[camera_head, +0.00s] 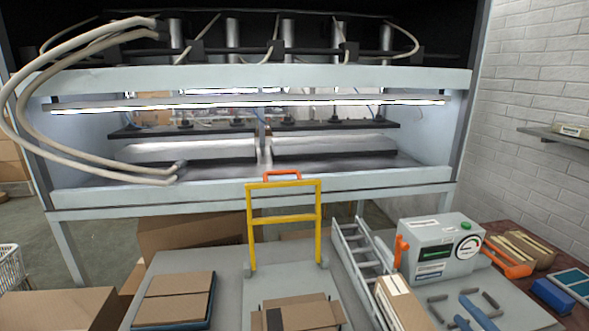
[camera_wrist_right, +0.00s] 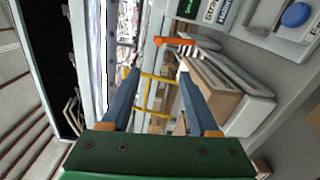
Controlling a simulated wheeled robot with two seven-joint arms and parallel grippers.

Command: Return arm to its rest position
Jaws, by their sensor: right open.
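My right gripper (camera_wrist_right: 159,74) shows in the right wrist view, with a green body and two blue-grey fingers on orange mounts. The fingers stand apart and nothing is held between them. Beyond the gap I see the yellow frame of a hand cart (camera_wrist_right: 158,78), apparently farther off. A brown carton (camera_wrist_right: 208,92) shows beside and behind the right finger. I cannot make out the right gripper clearly in the head view. My left gripper does not show in either view.
A large press (camera_head: 250,190) spans the back. The yellow cart (camera_head: 284,218) stands before it. A grey box with a green button (camera_head: 436,262) stands at right, near an open carton (camera_head: 400,300).

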